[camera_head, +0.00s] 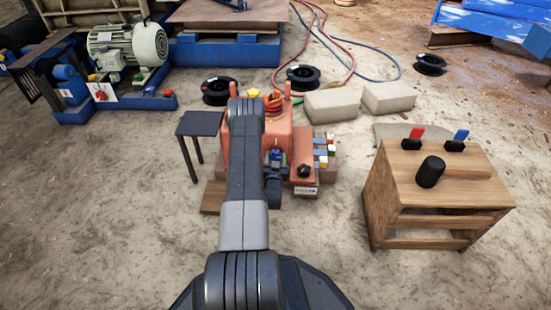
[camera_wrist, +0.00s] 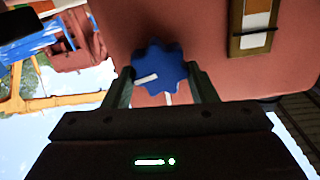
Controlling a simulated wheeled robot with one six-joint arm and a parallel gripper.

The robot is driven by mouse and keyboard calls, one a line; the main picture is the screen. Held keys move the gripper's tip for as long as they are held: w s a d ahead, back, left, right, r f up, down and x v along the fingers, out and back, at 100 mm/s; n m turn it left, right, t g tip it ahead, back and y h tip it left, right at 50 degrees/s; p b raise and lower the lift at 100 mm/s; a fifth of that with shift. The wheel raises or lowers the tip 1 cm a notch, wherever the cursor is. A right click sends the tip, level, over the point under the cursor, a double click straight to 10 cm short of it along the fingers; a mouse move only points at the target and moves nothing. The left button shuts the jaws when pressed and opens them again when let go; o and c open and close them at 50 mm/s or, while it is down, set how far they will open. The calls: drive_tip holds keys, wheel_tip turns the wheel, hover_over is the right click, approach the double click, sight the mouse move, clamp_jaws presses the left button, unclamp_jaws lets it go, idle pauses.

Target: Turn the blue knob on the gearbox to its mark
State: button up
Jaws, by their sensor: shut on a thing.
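The gearbox (camera_head: 240,140) is a red-orange housing beyond my arm, and its face fills the upper part of the wrist view (camera_wrist: 215,50). The blue knob (camera_wrist: 160,66) is star-shaped, with a white pointer line on its lower left that points left. A white mark (camera_wrist: 168,98) shows on the housing just below the knob, apart from the pointer line. My gripper (camera_wrist: 162,84) has one finger on each side of the knob and is shut on it. In the head view the gripper (camera_head: 274,168) is at the gearbox front, and my arm hides part of the housing.
A label plate (camera_wrist: 254,22) is on the housing near the right finger. A small dark table (camera_head: 200,123) stands left of the gearbox. A wooden stand (camera_head: 440,190) with red and blue handles and a black knob is at right. Pale blocks (camera_head: 332,106) lie behind.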

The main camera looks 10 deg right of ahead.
drive_tip(key=n, duration=0.4)
drive_tip(key=shift+a, duration=0.15)
drive_tip(key=n, duration=0.3)
drive_tip(key=shift+a+f+n, duration=0.1)
drive_tip(key=shift+n, duration=0.2)
drive_tip(key=n, duration=0.3)
drive_tip(key=shift+f+n, duration=0.1)
drive_tip(key=shift+n, duration=0.2)
drive_tip(key=shift+a+f+n, duration=0.1)
drive_tip(key=shift+n, duration=1.9)
drive_tip(key=o, duration=1)
